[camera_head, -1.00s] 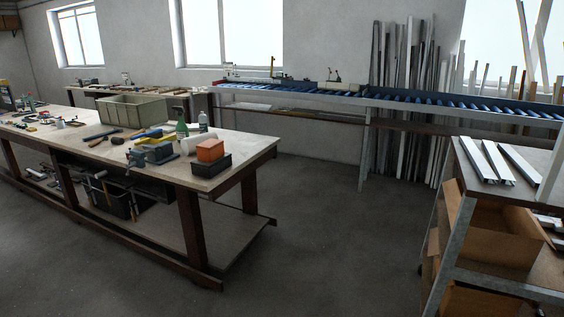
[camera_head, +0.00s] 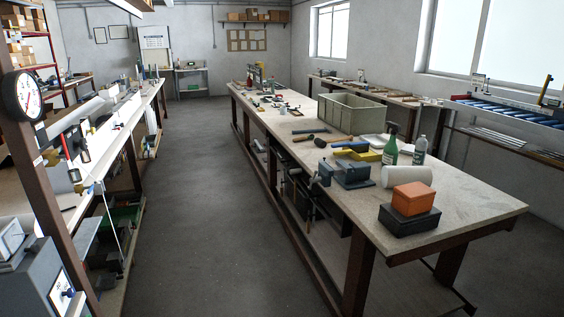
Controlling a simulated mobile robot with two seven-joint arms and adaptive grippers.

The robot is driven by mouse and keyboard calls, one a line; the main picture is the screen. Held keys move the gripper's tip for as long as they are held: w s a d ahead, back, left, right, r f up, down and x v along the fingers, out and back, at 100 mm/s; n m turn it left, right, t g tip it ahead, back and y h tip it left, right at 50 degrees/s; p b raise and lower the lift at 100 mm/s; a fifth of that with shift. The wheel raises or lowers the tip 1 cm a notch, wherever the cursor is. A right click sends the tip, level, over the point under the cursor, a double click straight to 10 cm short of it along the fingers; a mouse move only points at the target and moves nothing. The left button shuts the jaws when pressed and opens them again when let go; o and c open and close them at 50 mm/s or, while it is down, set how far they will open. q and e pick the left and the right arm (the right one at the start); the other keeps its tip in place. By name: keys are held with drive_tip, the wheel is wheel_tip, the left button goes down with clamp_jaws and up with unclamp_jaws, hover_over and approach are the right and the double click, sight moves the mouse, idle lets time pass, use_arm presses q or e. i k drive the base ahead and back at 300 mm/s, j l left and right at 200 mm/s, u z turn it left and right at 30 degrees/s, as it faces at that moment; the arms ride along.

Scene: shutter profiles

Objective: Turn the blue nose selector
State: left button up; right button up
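I cannot make out a blue nose selector for certain in the head view. Small blue and yellow parts (camera_head: 97,187) show at the front edge of the left workbench (camera_head: 70,200), too small to identify. On the middle workbench (camera_head: 463,203) stands a blue-grey vise (camera_head: 353,174), with a blue-and-yellow item (camera_head: 352,146) behind it. Neither of my grippers is in view.
A clear floor aisle (camera_head: 200,200) runs between the left and middle workbenches. A round dial (camera_head: 23,95) hangs on a dark post at far left. An orange box (camera_head: 415,197), green spray bottle (camera_head: 391,146) and grey crate (camera_head: 347,115) stand on the middle bench.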

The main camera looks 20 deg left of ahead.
sight(69, 294)
drive_tip(key=i+u, duration=0.2)
drive_tip(key=u, duration=0.2)
drive_tip(key=i+u, duration=0.25)
drive_tip(key=u, duration=0.15)
drive_tip(key=i+u, duration=0.2)
drive_tip(key=u, duration=0.2)
drive_tip(key=i+l+u, duration=0.1)
drive_tip(key=u, duration=0.3)
drive_tip(key=i+l+u, duration=0.25)
drive_tip(key=u, duration=0.15)
